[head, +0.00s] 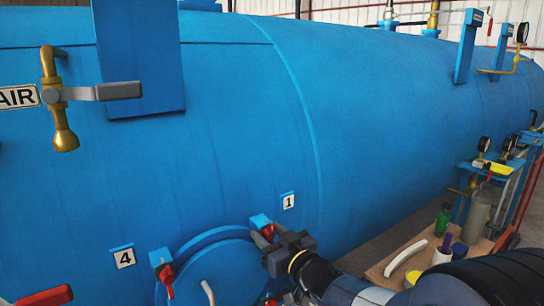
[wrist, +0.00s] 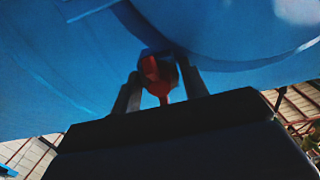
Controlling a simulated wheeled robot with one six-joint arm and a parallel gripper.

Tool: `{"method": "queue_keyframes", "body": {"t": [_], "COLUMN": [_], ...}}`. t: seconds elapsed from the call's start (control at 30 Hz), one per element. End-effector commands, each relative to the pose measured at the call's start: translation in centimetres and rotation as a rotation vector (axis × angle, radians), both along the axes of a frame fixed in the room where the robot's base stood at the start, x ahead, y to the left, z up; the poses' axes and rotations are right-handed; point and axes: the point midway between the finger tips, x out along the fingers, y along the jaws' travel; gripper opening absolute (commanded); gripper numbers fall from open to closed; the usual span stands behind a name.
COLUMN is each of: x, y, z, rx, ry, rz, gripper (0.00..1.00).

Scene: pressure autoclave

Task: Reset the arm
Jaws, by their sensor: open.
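My gripper (head: 272,238) is at the upper right edge of the round blue hatch (head: 225,275), close to the label 1 (head: 288,201). Its two fingers also show in the wrist view (wrist: 161,88), apart, one on each side of a red latch handle (wrist: 154,72). The jaws are open; I cannot tell whether a finger touches the handle. A little of that handle shows in the head view (head: 268,231). My arm reaches in from the lower right.
The blue autoclave body (head: 380,110) fills most of the view. Another red latch (head: 166,272) is beside label 4 (head: 124,257). A brass valve (head: 60,100) is at upper left. A cart (head: 400,250) with bottles and a white curved piece (head: 405,256) stands at right.

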Motion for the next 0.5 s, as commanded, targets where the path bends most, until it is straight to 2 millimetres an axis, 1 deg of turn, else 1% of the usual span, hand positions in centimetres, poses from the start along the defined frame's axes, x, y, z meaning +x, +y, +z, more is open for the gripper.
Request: {"method": "queue_keyframes", "body": {"t": [0.03,0.5], "x": [-0.15,-0.22], "y": [-0.14,-0.15], "z": [-0.28,-0.29], "rx": [-0.039,-0.423], "ry": [-0.029,-0.289], "rz": [-0.002,-0.001], "gripper": [0.42,0.42]}}
